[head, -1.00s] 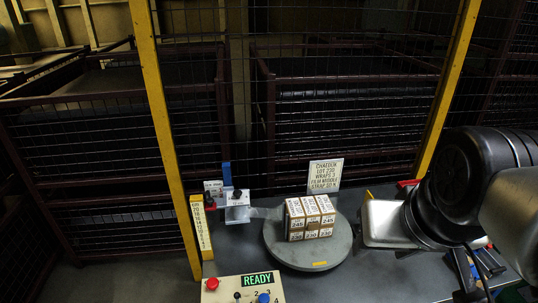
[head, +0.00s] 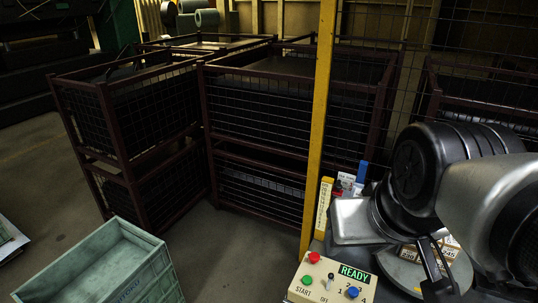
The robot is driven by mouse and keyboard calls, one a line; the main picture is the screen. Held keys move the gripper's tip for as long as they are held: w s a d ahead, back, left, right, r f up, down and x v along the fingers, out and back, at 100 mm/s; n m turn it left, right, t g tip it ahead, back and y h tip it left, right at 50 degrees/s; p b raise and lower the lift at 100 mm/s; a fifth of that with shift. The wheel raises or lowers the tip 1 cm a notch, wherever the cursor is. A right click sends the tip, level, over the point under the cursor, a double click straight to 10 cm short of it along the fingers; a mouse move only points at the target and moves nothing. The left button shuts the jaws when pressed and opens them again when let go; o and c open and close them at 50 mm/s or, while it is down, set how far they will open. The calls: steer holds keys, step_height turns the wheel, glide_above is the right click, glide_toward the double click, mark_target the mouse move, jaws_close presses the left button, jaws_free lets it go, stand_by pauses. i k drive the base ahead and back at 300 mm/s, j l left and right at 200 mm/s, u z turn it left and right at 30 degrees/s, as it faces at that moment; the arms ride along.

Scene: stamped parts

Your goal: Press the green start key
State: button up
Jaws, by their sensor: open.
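The green start key (head: 307,280) is a round button on the left of a cream control panel (head: 322,270), above the printed word START. The panel also has a red button (head: 314,257), a small black-based switch (head: 330,279), a blue knob (head: 352,292) and a lit display (head: 355,273) reading READY. My gripper (head: 442,284) is in the lower right, to the right of the panel and apart from it. Its dark fingers are open, and I see nothing held between them. Nothing covers the green key.
The turntable (head: 389,266) and its cartons (head: 409,252) are partly hidden behind my arm. A yellow post (head: 320,130) and mesh fence stand behind the panel. An empty grey-green crate (head: 160,244) is at lower left. Wire cages (head: 103,88) stand behind open floor.

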mark_target(307, 280)
steer(key=j+z, duration=0.45)
steer(key=j, duration=0.15)
steer(key=j+z, duration=0.45)
steer(key=j, duration=0.2)
steer(key=i+u, duration=0.1)
steer(key=u, duration=0.4)
